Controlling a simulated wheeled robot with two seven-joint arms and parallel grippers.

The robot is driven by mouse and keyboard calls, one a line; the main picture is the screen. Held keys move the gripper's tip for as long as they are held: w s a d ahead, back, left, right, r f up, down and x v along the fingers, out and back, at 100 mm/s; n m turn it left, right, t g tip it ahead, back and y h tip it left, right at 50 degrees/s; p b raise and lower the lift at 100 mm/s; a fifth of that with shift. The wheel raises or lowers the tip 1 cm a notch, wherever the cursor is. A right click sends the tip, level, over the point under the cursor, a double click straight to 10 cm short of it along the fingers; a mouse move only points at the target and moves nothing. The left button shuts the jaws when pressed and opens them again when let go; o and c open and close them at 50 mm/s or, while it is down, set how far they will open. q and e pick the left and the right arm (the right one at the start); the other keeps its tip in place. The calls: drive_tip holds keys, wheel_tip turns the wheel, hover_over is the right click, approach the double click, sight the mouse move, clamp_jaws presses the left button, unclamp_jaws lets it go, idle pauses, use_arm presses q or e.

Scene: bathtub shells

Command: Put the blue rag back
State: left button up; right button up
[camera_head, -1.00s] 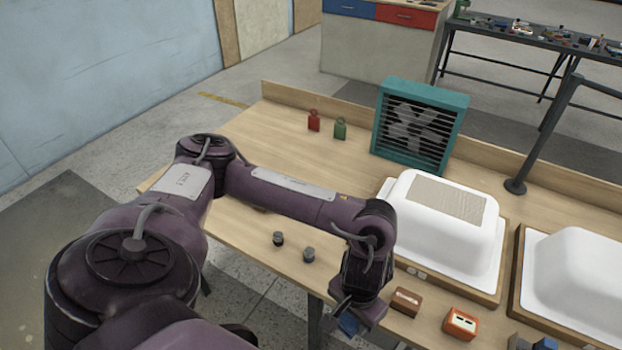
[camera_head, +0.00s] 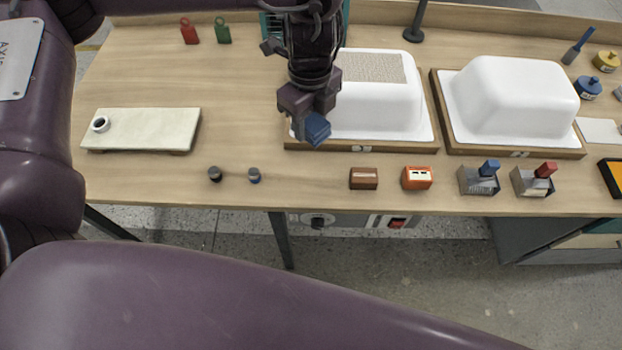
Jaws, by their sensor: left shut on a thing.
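My left gripper (camera_head: 309,122) comes down at the top centre, over the front left corner of the left bathtub shell. It is shut on a blue rag (camera_head: 317,129), a small folded blue piece below the fingers. The rag appears above the table, but its exact height is hard to tell. The gripper hides part of the white left shell (camera_head: 375,105), which has a beige textured patch on top. My right gripper is out of view.
Along the front edge stand two small dark-capped jars (camera_head: 254,175), a brown block (camera_head: 363,178), an orange box (camera_head: 417,178), and grey holders with a blue item (camera_head: 478,180) and a red item (camera_head: 532,181). A second white shell (camera_head: 515,95) stands right. A pale board (camera_head: 150,128) lies left.

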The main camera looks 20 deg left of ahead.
use_arm(q)
drive_tip(key=shift+f, duration=0.2)
drive_tip(key=b, duration=0.2)
hover_over(311, 180)
wheel_tip(311, 180, down, 15)
drive_tip(key=shift+s+f, duration=0.1)
drive_tip(key=shift+f+b, duration=0.8)
drive_tip(key=shift+f, duration=1.25)
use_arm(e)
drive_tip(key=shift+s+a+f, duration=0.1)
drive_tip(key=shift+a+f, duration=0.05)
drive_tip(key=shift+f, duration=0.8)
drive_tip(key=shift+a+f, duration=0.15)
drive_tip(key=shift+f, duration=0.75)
use_arm(q)
drive_tip(key=shift+f, duration=0.1)
drive_tip(key=o, duration=1)
drive_tip(key=shift+c, duration=0.2)
drive_tip(key=shift+r, duration=0.25)
wheel_tip(311, 180, up, 12)
drive_tip(key=p, duration=0.2)
drive_tip(key=shift+f, duration=0.15)
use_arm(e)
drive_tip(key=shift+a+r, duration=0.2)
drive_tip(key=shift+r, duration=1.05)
